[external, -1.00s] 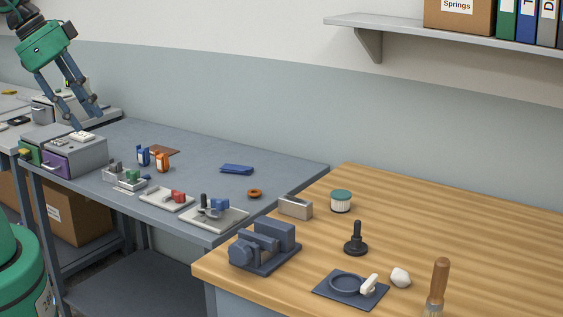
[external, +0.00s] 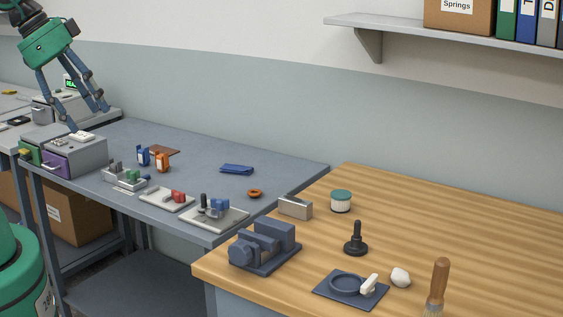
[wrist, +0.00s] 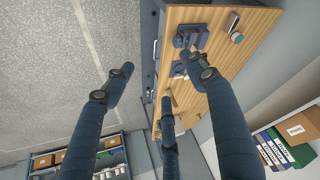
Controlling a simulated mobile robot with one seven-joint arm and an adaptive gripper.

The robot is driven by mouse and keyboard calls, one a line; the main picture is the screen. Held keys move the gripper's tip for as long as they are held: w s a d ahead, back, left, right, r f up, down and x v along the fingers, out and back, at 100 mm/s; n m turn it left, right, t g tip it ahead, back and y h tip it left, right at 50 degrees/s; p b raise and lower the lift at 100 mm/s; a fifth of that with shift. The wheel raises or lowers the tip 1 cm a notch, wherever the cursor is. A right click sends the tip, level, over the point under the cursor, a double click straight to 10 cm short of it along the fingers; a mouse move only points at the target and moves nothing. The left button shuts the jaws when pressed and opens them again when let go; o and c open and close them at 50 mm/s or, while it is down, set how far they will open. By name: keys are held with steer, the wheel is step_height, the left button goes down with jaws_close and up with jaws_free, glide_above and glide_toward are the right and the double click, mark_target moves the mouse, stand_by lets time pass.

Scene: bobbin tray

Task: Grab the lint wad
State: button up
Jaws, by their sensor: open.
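A small white faceted lump (external: 401,277), which looks like the lint wad, lies on the wooden bench in the external view. It sits just right of a dark blue mat, apart from it. I cannot make it out in the wrist view. My gripper (external: 90,118) is at the upper left of the external view, above the drawer unit on the grey table and far from the lump. Its long blue fingers are spread and empty. In the wrist view my gripper (wrist: 157,75) also shows with its fingers apart.
The dark blue mat (external: 325,292) bears a ring and a white piece. A black knobbed stand (external: 355,241), a brush (external: 438,285), a teal-lidded jar (external: 341,202) and a blue vise (external: 265,250) stand around. The wooden bench (external: 480,230) is clear toward the right rear.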

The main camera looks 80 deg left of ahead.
steer(key=w+d+r+m+g+p, duration=0.1)
steer(key=w+d+r+m+p, duration=0.15)
steer(key=w, duration=1.55)
steer(key=w+d+r+m+g+p, duration=0.1)
steer(key=w+m, duration=0.2)
steer(key=w, duration=1.4)
steer(key=w+d+f+m+g+p, duration=0.1)
steer(key=w+f, duration=0.4)
steer(key=w, duration=0.3)
steer(key=w+d+f+m+g, duration=0.1)
steer(key=w+f+m, duration=0.1)
steer(key=w+f, duration=0.5)
steer(key=w+d+f+m+h+p, duration=0.1)
steer(key=w+d+f+m, duration=0.1)
steer(key=w+f, duration=1.2)
step_height(320, 180, down, 3)
steer(key=shift+g+p, duration=0.3)
steer(key=shift+g, duration=0.1)
steer(key=shift+w+d+f+m, duration=0.1)
steer(key=shift+m, duration=0.15)
glide_above(402, 272)
steer(key=shift+a+f, duration=0.15)
steer(key=shift+f, duration=1.95)
steer(key=shift+a+f, duration=0.15)
steer(key=shift+f, duration=1.95)
